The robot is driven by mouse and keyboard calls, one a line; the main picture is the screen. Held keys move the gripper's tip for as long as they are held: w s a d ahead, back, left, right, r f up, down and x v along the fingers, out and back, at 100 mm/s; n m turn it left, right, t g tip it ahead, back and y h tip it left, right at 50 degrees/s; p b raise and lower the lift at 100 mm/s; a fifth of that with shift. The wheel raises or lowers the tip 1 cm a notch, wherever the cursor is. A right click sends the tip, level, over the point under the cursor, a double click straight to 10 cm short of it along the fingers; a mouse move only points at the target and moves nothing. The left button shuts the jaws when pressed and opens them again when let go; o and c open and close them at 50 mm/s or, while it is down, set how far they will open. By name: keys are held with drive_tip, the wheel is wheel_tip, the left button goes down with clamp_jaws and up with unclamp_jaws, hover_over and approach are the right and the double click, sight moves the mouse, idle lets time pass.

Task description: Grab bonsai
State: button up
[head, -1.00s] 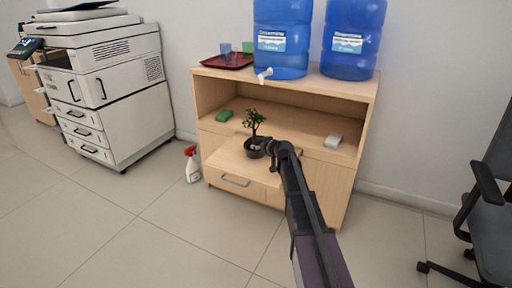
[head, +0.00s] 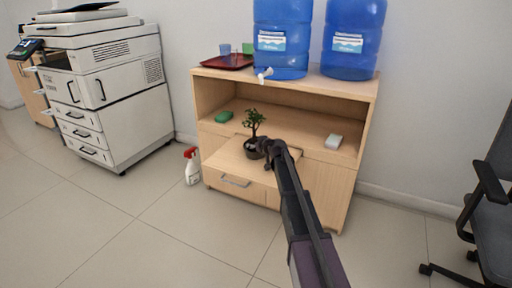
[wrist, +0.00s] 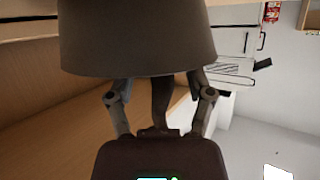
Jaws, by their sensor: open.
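The bonsai (head: 254,123) is a small green tree in a dark round pot (head: 251,149). It stands upright on the light wooden pull-out surface at the front of the cabinet. My gripper (head: 264,148) is at the pot's right side, at about pot height. In the wrist view, the pot (wrist: 138,38) fills the upper middle, close to the camera. My open gripper's fingers reach up to it, and their tips are hidden by the pot. I cannot tell whether they touch it.
Water jugs (head: 281,60) and a red tray (head: 227,62) stand on top. A spray bottle (head: 192,167) and a printer (head: 105,85) are left. A chair (head: 490,205) is right.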

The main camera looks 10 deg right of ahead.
drive_tip(key=shift+w+a+f, duration=0.1)
drive_tip(key=shift+w+f, duration=0.1)
drive_tip(key=shift+w, duration=0.2)
drive_tip(key=shift+r, duration=0.1)
clamp_jaws()
